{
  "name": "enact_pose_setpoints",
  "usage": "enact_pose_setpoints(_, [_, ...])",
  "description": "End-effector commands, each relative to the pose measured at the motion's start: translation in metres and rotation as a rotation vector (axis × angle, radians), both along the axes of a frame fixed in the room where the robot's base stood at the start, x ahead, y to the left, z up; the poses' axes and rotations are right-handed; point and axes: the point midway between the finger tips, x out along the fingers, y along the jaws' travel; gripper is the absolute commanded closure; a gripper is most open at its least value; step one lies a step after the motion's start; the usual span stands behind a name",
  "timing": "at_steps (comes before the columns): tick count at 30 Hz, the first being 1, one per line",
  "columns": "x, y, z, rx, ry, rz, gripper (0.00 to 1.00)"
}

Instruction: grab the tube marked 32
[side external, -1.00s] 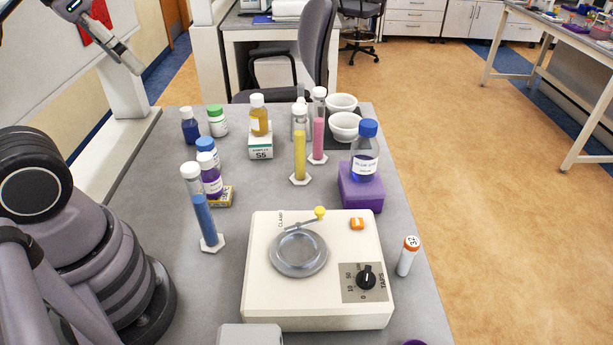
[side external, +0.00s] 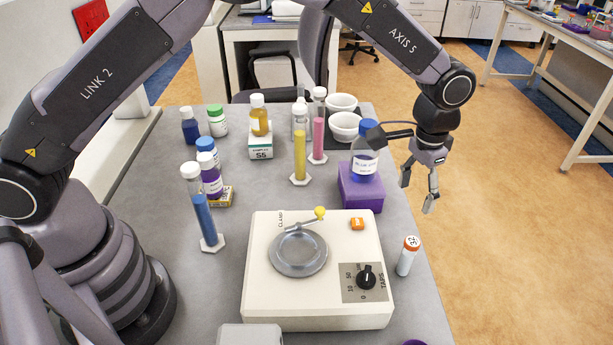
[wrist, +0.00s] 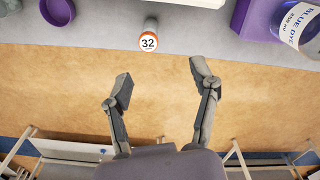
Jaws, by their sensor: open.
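The tube marked 32 (side external: 407,257) stands upright on the grey table near its right edge, right of the cream tapping machine. It has a white body and an orange cap. In the wrist view its cap top (wrist: 148,42) reads 32. My gripper (side external: 418,198) is open and empty, above and behind the tube in the side view, out near the table's right edge. In the wrist view my two fingers (wrist: 160,83) are spread wide, with the tube ahead of them and apart from them.
The cream tapping machine (side external: 262,300) stands left of the tube. The purple block (side external: 362,195) with the blue dye bottle (side external: 364,168) is close to my gripper's left. Other bottles and cylinders stand farther left. Open floor lies right of the table.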

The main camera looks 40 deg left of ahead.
Motion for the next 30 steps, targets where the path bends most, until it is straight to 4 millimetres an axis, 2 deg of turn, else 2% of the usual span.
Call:
enact_pose_setpoints(1, [-0.001, -0.008, -0.015, 0.007, 0.010, -0.010, 0.40])
enact_pose_setpoints(4, [-0.003, -0.016, -0.029, 0.013, 0.018, -0.018, 0.40])
enact_pose_setpoints(8, [-0.003, -0.018, -0.048, 0.016, 0.021, -0.020, 0.40])
enact_pose_setpoints(15, [-0.003, -0.017, -0.096, 0.016, 0.021, -0.019, 0.40])
enact_pose_setpoints(18, [-0.003, -0.017, -0.109, 0.014, 0.021, -0.019, 0.40])
enact_pose_setpoints(23, [-0.002, -0.018, -0.119, 0.013, 0.019, -0.019, 0.40])
enact_pose_setpoints(30, [-0.001, -0.021, -0.154, 0.014, 0.021, -0.019, 0.40])
